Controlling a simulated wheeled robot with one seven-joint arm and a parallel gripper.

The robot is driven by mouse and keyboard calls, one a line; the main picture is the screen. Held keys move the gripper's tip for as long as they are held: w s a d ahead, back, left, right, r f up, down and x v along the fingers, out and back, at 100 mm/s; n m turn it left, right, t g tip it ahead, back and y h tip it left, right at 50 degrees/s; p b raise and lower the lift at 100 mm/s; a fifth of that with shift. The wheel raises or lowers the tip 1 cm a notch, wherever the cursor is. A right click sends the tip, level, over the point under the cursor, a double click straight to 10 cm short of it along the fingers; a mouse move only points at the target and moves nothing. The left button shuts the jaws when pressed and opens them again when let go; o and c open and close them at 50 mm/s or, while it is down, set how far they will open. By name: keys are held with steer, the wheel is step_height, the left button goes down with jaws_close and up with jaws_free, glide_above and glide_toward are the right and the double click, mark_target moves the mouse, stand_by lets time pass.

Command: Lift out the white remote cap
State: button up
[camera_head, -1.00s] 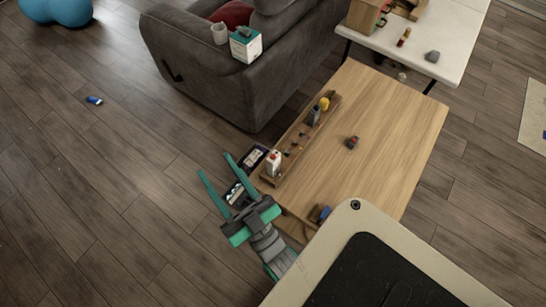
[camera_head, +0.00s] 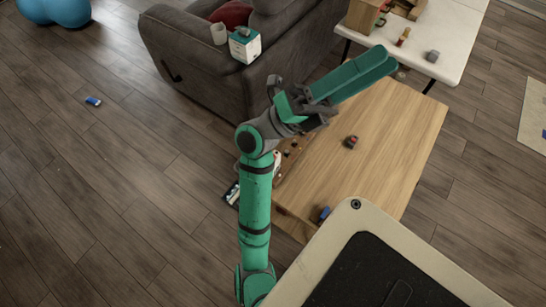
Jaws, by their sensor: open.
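I cannot make out a white remote cap for certain. My arm covers most of the wooden tray (camera_head: 299,151) on the table, and a white and red item (camera_head: 277,158) there is partly hidden.
A small dark and red object (camera_head: 351,142) lies mid-table, and a blue object (camera_head: 324,213) sits at the near edge. The grey sofa (camera_head: 200,70) stands behind, with a white table (camera_head: 455,50) at upper right. The floor at left is mostly clear.

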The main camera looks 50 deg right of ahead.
steer(key=s+d+f+m+t+y, duration=0.1)
steer(key=s+d+f+m+y, duration=0.3)
steer(key=s+y, duration=0.25)
step_height(320, 180, down, 16)
steer(key=w+d+t+y, duration=0.1)
steer(key=d+t+y, duration=0.1)
steer(key=t+y, duration=0.55)
steer(key=w+a+f+t+y, duration=0.1)
steer(key=w+a+f+t, duration=0.2)
steer(key=w+f, duration=0.2)
steer(key=w+a+f+t+y, duration=0.2)
steer(key=w+a+f+t, duration=0.1)
steer(key=w, duration=0.6)
steer(key=w+a+f+t+y, duration=0.2)
steer(key=w+a+f+t, duration=0.1)
steer(key=w+f, duration=0.3)
steer(key=shift+w+a+f+n+t, duration=0.2)
steer(key=shift+w+f+n+t, duration=0.2)
steer(key=shift+w+t, duration=0.35)
steer(key=shift+s+d+f, duration=0.1)
steer(key=shift+s+f, duration=0.1)
steer(key=shift+f, duration=0.25)
steer(key=f, duration=0.3)
steer(key=a+f, duration=0.1)
steer(key=shift+s+f, duration=0.1)
steer(key=shift+f, duration=0.3)
